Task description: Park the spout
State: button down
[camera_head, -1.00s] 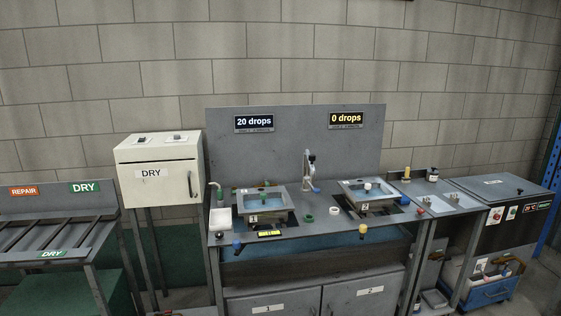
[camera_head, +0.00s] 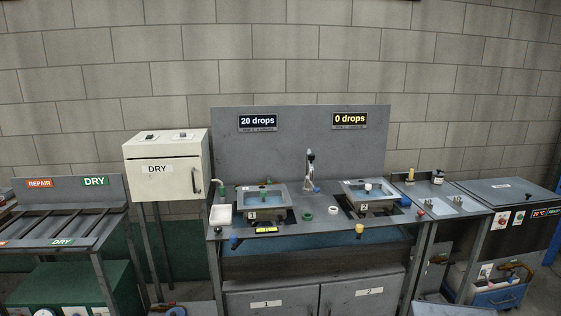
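The spout (camera_head: 310,167) is a slim grey tap with a blue part near its base. It stands upright at the back of the sink counter, between basin 1 (camera_head: 285,192) and basin 2 (camera_head: 346,187). Its outlet looks clear of both basins, but it is too small to tell exactly which way it points. Each basin has a numbered tag and a stopper-like knob in it. My gripper is not in view.
Signs reading "20 drops" (camera_head: 257,122) and "0 drops" (camera_head: 349,120) hang on the back panel. A white DRY cabinet (camera_head: 190,150) and a drying rack (camera_head: 60,225) stand left. A side counter (camera_head: 468,208) and a dark cooled unit (camera_head: 510,190) stand right. Blue and yellow knobs line the counter front.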

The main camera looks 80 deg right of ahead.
aim_at(311, 157)
jog(key=u, duration=0.55)
jog(key=k, duration=1.7)
jog(key=z, duration=1)
jog(key=i, duration=0.55)
jog(key=u, duration=0.25)
